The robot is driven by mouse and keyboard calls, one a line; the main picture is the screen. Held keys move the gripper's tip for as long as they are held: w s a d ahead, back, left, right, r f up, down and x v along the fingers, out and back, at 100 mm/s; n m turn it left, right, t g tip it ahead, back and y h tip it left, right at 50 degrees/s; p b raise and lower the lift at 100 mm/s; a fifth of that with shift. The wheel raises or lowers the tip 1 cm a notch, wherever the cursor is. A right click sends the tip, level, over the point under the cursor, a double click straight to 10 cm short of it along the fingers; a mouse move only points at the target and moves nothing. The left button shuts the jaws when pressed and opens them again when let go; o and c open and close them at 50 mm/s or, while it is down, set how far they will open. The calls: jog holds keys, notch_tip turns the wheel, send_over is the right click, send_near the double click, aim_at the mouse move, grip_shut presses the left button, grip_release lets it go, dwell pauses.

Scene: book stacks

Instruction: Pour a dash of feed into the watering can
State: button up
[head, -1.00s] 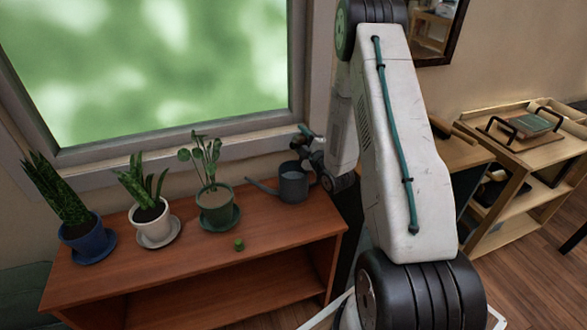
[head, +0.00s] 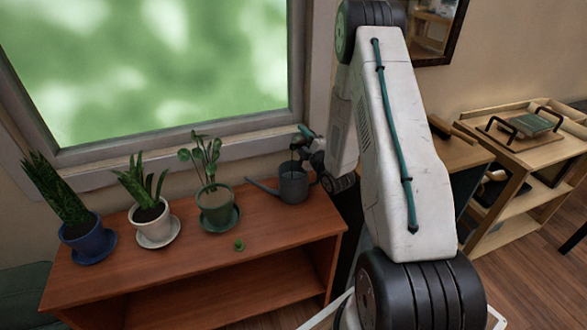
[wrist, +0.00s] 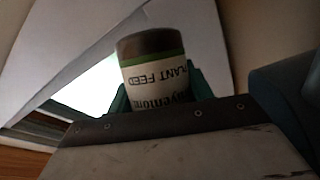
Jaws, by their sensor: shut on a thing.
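The grey watering can (head: 293,184) stands upright on the right end of the wooden shelf top, its spout pointing left. The feed bottle (wrist: 155,75) shows in the wrist view with its "PLANT FEED" label upside down, a green band and a dark end. My gripper (wrist: 160,92) is shut on the bottle, a teal finger at each side. In the head view my gripper (head: 307,143) is just above the can's opening, with the bottle tilted over it. A dark streak shows between bottle and can; the bottle's mouth and the can's inside are mostly hidden.
A small green cap-like thing (head: 239,244) lies on the shelf top (head: 190,262) near its front. Three potted plants stand to the left, in a blue pot (head: 88,243), a white pot (head: 153,225) and a green pot (head: 216,208). The window is behind.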

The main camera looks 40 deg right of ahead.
jog(key=shift+d+f+n, duration=0.1)
jog(key=shift+n, duration=0.2)
dwell(0.8)
jog(key=shift+r+n+y, duration=0.25)
jog(key=shift+n+y, duration=0.05)
jog(key=shift+n, duration=0.1)
dwell(1.0)
